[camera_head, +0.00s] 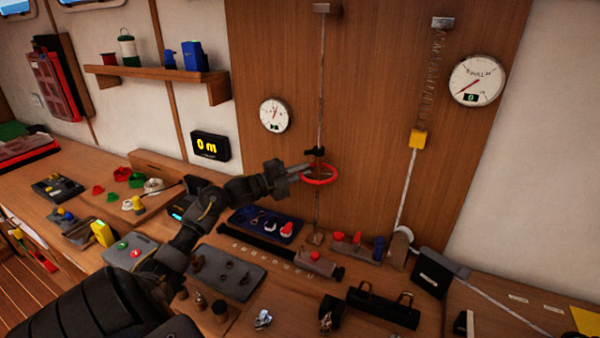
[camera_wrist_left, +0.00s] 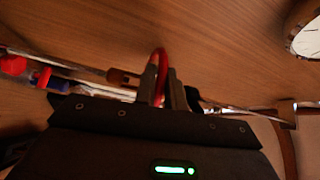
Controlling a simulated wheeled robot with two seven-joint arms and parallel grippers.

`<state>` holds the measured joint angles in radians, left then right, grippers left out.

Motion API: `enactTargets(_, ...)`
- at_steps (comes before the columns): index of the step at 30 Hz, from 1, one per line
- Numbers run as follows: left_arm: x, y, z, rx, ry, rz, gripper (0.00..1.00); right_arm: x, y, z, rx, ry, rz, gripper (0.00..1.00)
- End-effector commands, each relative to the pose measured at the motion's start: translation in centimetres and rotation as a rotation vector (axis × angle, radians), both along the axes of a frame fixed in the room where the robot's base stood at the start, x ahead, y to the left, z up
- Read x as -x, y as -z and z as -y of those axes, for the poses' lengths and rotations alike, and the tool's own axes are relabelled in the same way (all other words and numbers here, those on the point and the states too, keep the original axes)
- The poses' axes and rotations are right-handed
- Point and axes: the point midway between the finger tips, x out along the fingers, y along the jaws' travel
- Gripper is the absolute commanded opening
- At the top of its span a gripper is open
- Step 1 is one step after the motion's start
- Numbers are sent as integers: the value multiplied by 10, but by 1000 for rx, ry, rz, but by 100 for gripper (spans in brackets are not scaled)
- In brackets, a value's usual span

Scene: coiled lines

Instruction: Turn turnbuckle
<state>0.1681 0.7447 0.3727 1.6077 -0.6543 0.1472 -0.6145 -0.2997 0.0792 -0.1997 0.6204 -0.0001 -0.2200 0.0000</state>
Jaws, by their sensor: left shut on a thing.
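The turnbuckle is on a thin vertical line on the wooden wall panel, with a red ring handle (camera_head: 320,174) around it and a dark fitting (camera_head: 315,152) just above. My left gripper (camera_head: 305,172) reaches in from the left and is shut on the left side of the red ring. In the left wrist view the red ring (camera_wrist_left: 160,62) stands between the two fingers of the left gripper (camera_wrist_left: 162,90). The line runs from a bracket (camera_head: 326,8) at the top to a foot on the bench. My right gripper is not in view.
A round gauge (camera_head: 274,115) hangs left of the line, and a larger gauge (camera_head: 477,81) is at the upper right. A spring with a yellow block (camera_head: 418,139) hangs to the right. A blue tray (camera_head: 266,225) and a grey plate (camera_head: 229,272) lie on the crowded bench below.

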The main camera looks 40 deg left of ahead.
Motion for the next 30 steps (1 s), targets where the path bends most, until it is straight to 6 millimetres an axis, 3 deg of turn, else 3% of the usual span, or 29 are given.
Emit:
enactTargets(2, 0, 2, 1, 1, 2, -3, 0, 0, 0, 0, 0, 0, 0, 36)
enactTargets(3, 0, 2, 1, 1, 2, -3, 17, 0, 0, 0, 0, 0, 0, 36)
enactTargets(7, 0, 1, 1, 0, 0, -2, 33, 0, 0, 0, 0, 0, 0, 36)
enactTargets(17, 4, 2, -1, -1, -1, -1, 33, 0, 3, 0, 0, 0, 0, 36)
enactTargets(30, 75, 14, -25, -2, 1, -3, 33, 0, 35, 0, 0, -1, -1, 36)
